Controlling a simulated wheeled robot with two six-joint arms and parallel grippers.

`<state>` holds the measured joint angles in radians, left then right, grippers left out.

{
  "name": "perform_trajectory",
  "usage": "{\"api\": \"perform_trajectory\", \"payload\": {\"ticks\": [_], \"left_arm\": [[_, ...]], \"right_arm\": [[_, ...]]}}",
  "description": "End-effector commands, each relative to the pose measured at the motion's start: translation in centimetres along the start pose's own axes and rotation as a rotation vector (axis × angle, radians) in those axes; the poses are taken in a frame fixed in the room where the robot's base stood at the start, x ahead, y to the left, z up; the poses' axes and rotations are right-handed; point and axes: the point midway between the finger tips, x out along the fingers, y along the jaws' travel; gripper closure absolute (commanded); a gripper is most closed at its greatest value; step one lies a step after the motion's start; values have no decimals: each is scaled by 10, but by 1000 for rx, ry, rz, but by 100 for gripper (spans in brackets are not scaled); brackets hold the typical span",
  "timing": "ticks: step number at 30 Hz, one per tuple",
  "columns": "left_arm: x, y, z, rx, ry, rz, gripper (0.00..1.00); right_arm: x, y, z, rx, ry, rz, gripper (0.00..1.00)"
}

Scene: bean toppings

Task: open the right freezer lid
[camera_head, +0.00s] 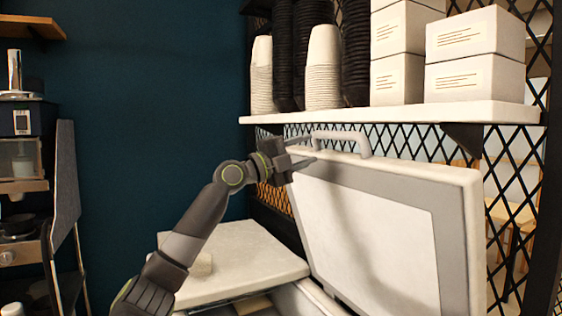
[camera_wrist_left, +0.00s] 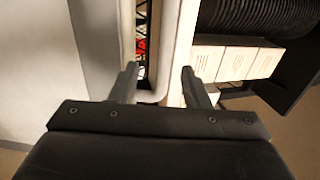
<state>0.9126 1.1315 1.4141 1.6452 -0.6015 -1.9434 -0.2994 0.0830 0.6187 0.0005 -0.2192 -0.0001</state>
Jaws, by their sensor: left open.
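The right freezer lid (camera_head: 375,235) stands raised and nearly upright, its grey-framed inner face toward me. Its pale handle (camera_head: 345,136) is at the top edge, and it also shows in the left wrist view (camera_wrist_left: 178,50). My left gripper (camera_head: 309,151) is at the lid's upper left corner, beside the handle. Its fingers are apart, and the handle shows between them in the left wrist view (camera_wrist_left: 160,84); I cannot tell whether they touch it. My right gripper is out of view.
The left freezer lid (camera_head: 240,258) lies flat beside the opening, below my left arm. A white shelf (camera_head: 400,114) with stacked cups (camera_head: 323,70) and white boxes (camera_head: 475,55) runs close above the raised lid. Black lattice (camera_head: 505,215) stands behind it. A coffee machine (camera_head: 22,160) is at far left.

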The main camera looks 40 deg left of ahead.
Motion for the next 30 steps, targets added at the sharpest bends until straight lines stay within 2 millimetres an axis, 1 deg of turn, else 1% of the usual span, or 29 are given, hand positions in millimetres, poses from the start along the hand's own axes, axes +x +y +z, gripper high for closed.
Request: {"api": "perform_trajectory", "payload": {"ticks": [6, 18, 26, 30], "left_arm": [[-29, 6, 0, 6, -3, 4, 58], [-87, 7, 0, 4, -2, 4, 58], [-114, 7, 0, 4, -2, 3, 58], [-126, 7, 1, 1, -2, 2, 58]], "right_arm": [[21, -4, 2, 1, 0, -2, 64], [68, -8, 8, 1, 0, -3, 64], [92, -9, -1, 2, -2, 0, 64], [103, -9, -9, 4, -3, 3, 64]]}}
